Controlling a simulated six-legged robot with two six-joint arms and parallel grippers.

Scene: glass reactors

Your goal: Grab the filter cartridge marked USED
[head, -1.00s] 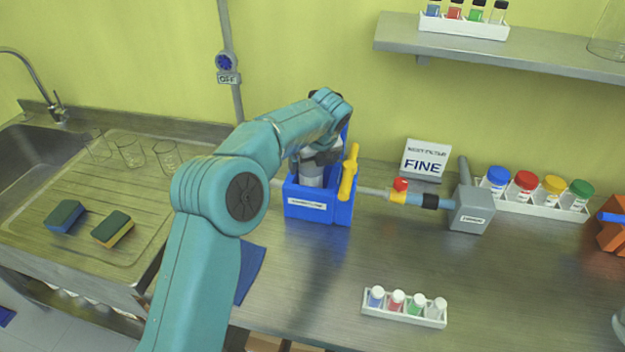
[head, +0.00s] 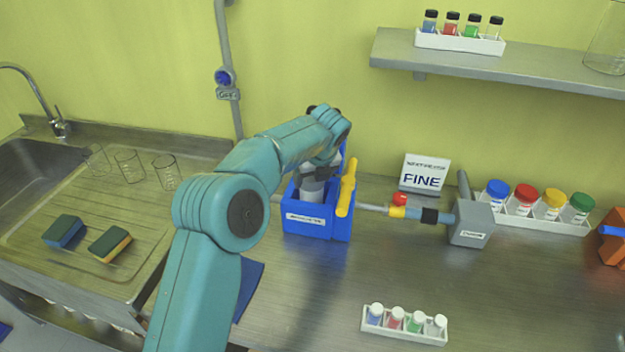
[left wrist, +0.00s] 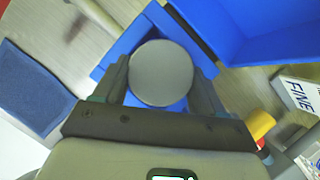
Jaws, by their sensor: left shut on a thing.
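A grey-white cylindrical cartridge (head: 312,187) stands in the blue holder box (head: 307,222) on the bench. In the left wrist view its round grey top (left wrist: 161,73) sits between the two dark fingers. My left gripper (head: 322,172) is shut on this cartridge from above, and the cartridge is still low in the holder. It also shows in the left wrist view (left wrist: 160,88). No USED mark can be read on the cartridge; the gripper and the holder hide part of it. My right gripper is not in view.
A yellow lever (head: 346,187) stands at the holder's right side. A pipe with a red knob (head: 399,199) runs to a grey box (head: 471,222). A sign reading FINE (head: 423,173) stands behind. A white vial rack (head: 404,325) sits in front. A blue cloth (left wrist: 32,88) lies nearby.

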